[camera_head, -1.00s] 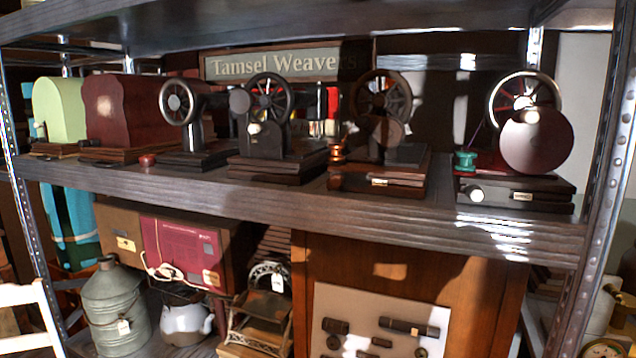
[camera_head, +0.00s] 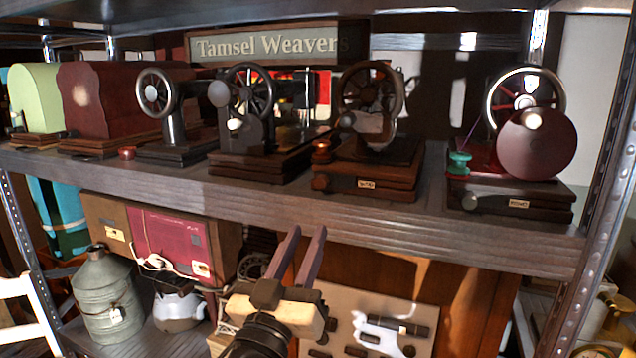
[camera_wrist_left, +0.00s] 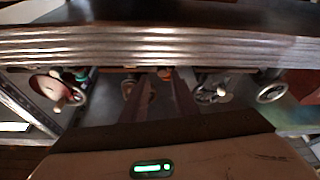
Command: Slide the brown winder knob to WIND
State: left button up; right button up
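The brown winder knob (camera_head: 321,183) sits at the left of the front face of a brown wooden machine base (camera_head: 388,180), third among the dark-wheeled machines on the shelf. A small pale label (camera_head: 367,184) is to its right; I cannot read it. An orange-brown spool (camera_head: 321,151) stands above the knob. My left gripper (camera_head: 306,232) is open and empty, its two fingers pointing up toward the shelf edge, below and slightly left of the knob. Its fingers also show in the left wrist view (camera_wrist_left: 161,82), where the knob cannot be made out. My right gripper is not in view.
The shelf's front edge (camera_head: 400,212) lies between my left gripper and the knob. A machine with a green spool (camera_head: 459,163) stands to the right, a black machine (camera_head: 255,150) to the left. A wooden cabinet (camera_head: 440,290) and a metal can (camera_head: 104,295) are below.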

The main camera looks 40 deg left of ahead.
aim_at(321, 187)
pick_arm(q)
jog(key=shift+y, duration=0.3)
jog(key=p+x, duration=0.1)
jog(key=x, duration=0.2)
jog(key=r+p+x, duration=0.1)
jog(key=x, duration=0.2)
jog(key=p+x, duration=0.1)
jog(key=x, duration=0.3)
jog(key=shift+s+r+p, duration=0.3)
jog(key=shift+s+r, duration=0.1)
jog(key=shift+w+a, duration=0.15)
jog(key=shift+w, duration=0.2)
jog(key=shift+c, duration=0.3)
grip_shut()
